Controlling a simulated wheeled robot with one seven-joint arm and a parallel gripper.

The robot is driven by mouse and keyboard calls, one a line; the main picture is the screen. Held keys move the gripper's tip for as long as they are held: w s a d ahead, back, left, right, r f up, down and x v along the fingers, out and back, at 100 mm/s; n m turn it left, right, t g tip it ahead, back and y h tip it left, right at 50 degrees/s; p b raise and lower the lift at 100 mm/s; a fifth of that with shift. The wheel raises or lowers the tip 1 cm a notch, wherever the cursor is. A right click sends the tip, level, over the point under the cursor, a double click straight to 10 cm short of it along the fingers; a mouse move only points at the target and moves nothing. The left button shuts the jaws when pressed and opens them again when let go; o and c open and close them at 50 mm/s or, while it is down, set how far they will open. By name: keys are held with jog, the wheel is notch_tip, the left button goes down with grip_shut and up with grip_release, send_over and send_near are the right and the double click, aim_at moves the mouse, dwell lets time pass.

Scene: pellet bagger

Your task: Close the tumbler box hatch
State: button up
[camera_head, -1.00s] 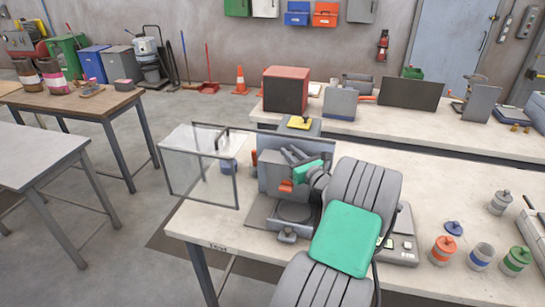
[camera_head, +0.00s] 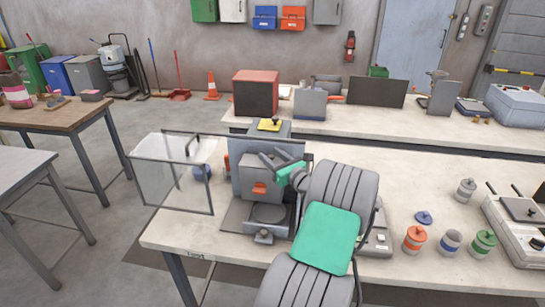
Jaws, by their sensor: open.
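The tumbler box (camera_head: 253,178) is a grey machine on the near bench, with an orange mark on its front. A clear panel in a dark frame, which looks like its hatch (camera_head: 172,182), stands swung out to the left, past the bench's left edge. The hatch looks wide open. My gripper (camera_head: 275,158) is open and in front of the upper right part of the machine, to the right of the hatch. It looks empty. My arm hides the machine's right side. I cannot tell if a fingertip touches the machine.
A grey device (camera_head: 375,243) sits beside my arm. A wooden table (camera_head: 60,118) stands at the left, with open floor between.

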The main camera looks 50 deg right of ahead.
jog(key=b+v, duration=0.2)
jog(key=v, duration=0.6)
